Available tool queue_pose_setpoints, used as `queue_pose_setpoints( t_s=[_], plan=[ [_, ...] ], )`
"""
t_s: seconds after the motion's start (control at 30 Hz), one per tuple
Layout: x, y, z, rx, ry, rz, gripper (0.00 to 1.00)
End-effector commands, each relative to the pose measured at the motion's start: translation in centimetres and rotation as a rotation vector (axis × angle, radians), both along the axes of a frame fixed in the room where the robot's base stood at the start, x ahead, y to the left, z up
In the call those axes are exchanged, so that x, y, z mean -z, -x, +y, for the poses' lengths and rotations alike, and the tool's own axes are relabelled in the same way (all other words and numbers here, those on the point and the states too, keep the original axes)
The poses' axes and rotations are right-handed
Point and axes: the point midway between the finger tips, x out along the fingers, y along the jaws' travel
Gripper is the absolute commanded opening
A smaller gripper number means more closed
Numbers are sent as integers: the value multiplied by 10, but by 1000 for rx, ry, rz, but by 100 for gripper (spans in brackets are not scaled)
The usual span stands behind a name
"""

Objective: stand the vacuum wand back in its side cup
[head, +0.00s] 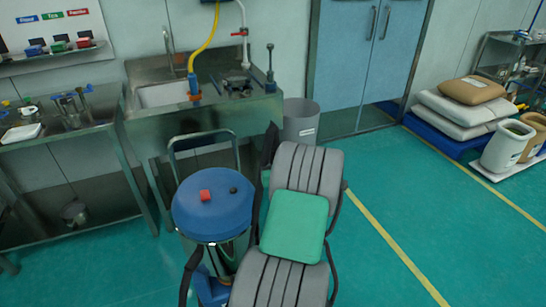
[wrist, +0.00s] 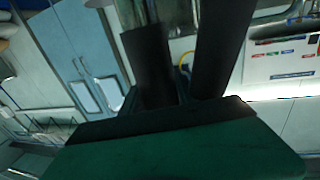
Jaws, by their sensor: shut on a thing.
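The vacuum (head: 214,218) stands in front of the sink, with a round blue lid, a red button and a metal push handle behind it. My arm covers its right side, and I cannot make out the side cup. In the wrist view, my gripper (wrist: 185,62) shows as two dark fingers in poor light. It is shut on a dark thing, which I take to be the vacuum wand; its outline is lost against the fingers. In the head view, the arm hides most of my gripper, and I cannot tell the wand's tilt or its distance from the vacuum.
A steel sink (head: 165,95) with a yellow hose (head: 207,42) stands behind the vacuum. A steel side table (head: 60,140) is at left and a grey bin (head: 300,122) near the blue doors (head: 365,50). Stacked sacks (head: 465,108) lie at right.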

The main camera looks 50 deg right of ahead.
Motion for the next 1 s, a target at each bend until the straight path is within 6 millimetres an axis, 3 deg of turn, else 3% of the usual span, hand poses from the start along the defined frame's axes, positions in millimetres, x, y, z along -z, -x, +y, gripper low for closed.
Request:
queue_pose_setpoints(
  t_s=[1.0],
  plan=[
    [4,0,0,-1,1,-1,0]
  ],
)
